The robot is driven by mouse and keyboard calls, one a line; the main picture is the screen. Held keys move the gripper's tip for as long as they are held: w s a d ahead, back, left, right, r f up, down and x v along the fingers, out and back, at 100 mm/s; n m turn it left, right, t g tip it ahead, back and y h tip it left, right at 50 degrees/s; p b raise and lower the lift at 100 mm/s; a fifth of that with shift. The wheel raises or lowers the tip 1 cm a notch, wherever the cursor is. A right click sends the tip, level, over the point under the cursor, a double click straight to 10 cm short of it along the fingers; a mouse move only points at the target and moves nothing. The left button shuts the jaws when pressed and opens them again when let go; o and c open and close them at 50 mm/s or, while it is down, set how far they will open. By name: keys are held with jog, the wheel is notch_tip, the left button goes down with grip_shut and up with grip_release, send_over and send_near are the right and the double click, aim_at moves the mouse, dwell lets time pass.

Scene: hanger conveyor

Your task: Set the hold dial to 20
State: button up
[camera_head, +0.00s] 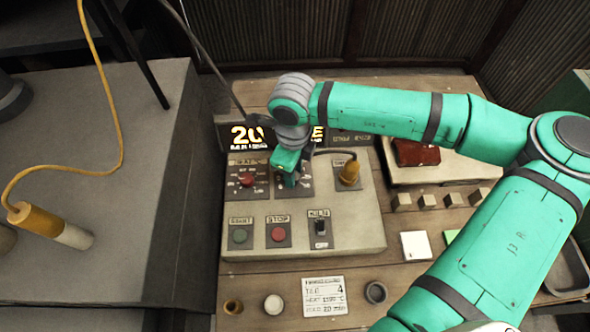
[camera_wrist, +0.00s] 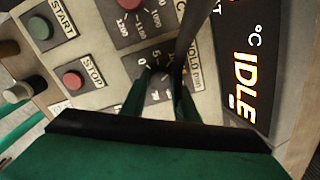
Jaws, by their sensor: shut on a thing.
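The control panel (camera_head: 345,222) is a pale box on the wooden table. The hold dial sits on a dark plate; the wrist view shows its label "HOLD min" and part of its scale (camera_wrist: 157,92). My green gripper (camera_head: 290,178) reaches down onto this dial, and its two fingers are closed around the knob, as the wrist view also shows (camera_wrist: 160,78). The knob and its pointer are mostly hidden, so I cannot read its setting. The display (camera_head: 246,136) shows a large "20", partly covered by my arm; the wrist view shows "IDLE" and "°C" (camera_wrist: 243,85).
Left of the hold dial is another dial with a red knob (camera_head: 247,180). Also on the panel are a green START button (camera_head: 240,236), a red STOP button (camera_head: 278,234), a black switch (camera_head: 321,228) and a yellowish knob (camera_head: 349,173). A printed card (camera_head: 324,296) lies in front.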

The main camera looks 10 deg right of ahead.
jog(key=m, duration=0.3)
jog(key=shift+m, duration=0.3)
jog(key=m, duration=0.2)
jog(key=shift+m, duration=0.4)
jog(key=m, duration=0.4)
jog(key=shift+m, duration=1.2)
jog(key=o, duration=1.1)
jog(key=shift+c, duration=0.2)
jog(key=shift+r, duration=0.1)
